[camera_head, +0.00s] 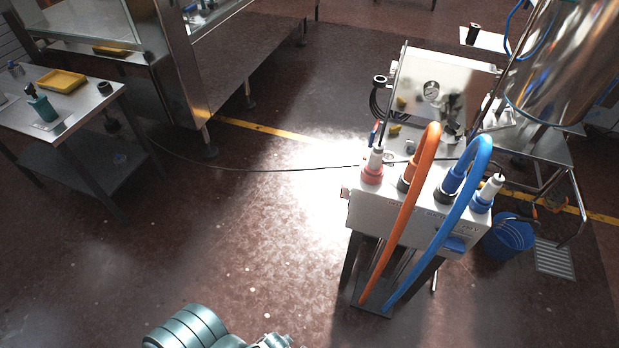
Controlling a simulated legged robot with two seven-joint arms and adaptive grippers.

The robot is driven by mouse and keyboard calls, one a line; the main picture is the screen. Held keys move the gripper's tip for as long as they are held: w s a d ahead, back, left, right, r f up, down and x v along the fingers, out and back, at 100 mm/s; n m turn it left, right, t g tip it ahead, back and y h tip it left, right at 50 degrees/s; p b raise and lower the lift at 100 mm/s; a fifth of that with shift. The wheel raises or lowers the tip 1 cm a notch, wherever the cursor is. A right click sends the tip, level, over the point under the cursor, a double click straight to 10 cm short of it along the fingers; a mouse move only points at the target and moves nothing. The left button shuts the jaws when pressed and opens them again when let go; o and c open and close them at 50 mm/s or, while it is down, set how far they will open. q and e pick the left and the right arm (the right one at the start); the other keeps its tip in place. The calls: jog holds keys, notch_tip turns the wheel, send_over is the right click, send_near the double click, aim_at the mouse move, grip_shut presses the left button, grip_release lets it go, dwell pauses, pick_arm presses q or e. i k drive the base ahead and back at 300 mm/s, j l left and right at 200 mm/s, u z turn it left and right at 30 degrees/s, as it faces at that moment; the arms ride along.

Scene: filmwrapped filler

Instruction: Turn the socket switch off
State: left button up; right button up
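A light grey box on a stand (410,222) stands right of centre, and I cannot pick out a socket switch or its position at this size. A part of one of my arms shows at the bottom edge, well below and left of the box. No gripper fingers show.
A steel cabinet with a gauge (440,85) stands behind the box. A blue bucket (508,238) is at its right. A steel table (62,118) with a yellow tray (61,81) is at left. A black cable (270,170) crosses the floor. The floor at centre-left is clear.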

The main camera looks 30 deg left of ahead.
aim_at(344, 195)
jog(key=k+j, duration=0.1)
jog(key=j, duration=0.75)
jog(key=k+j, duration=0.15)
jog(key=j, duration=0.7)
jog(key=k, duration=0.05)
